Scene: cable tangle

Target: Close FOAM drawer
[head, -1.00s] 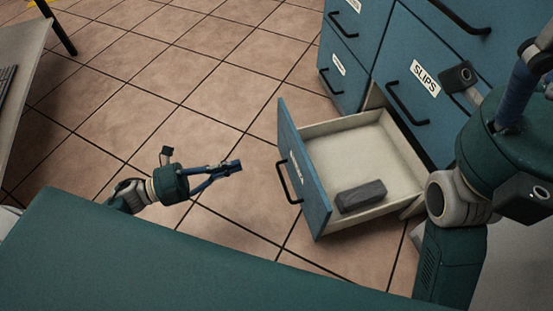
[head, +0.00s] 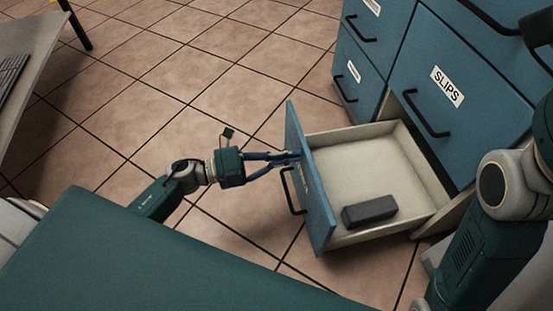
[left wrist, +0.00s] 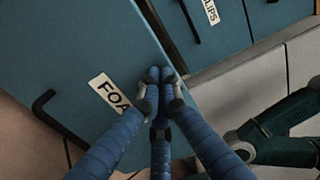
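The FOAM drawer (head: 314,185) is pulled out of the blue cabinet, with its blue front facing left and a black bar handle (head: 292,192). In the left wrist view its front (left wrist: 75,55) shows a partly covered label beginning "FOA" (left wrist: 108,92). My left gripper (head: 296,156) is at the drawer front, above the handle in the picture. In the left wrist view its fingertips (left wrist: 160,80) are drawn together with nothing between them, against or very near the front beside the label. My right gripper is not seen.
A dark grey block (head: 369,211) lies inside the drawer. The SLIPS drawer (head: 452,90) above is shut. A table with a keyboard (head: 12,74) stands at the far left. The tiled floor (head: 190,75) left of the cabinet is clear.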

